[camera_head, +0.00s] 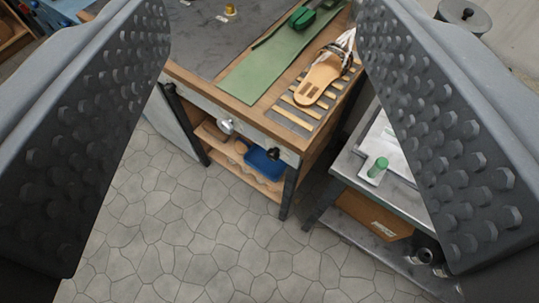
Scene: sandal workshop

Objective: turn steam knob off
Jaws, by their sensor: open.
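Two small knobs sit on the front edge panel of the wooden workbench (225,103): a silver-white knob (226,127) and, to its right near the corner, a black knob (273,153). I cannot tell from any label which is the steam knob, nor read its setting. My gripper (263,35) is open, with its two studded dark jaws wide apart at the left and right of the view. Nothing is between them up close. Both knobs lie beyond the jaws, apart from them and lower down.
A tan sandal (317,80) lies on the slatted rack at the bench's right end, beside a green mat (270,65). A blue item (264,162) sits on the shelf below. A metal side table (350,166) stands right. The stone floor (165,225) in front is clear.

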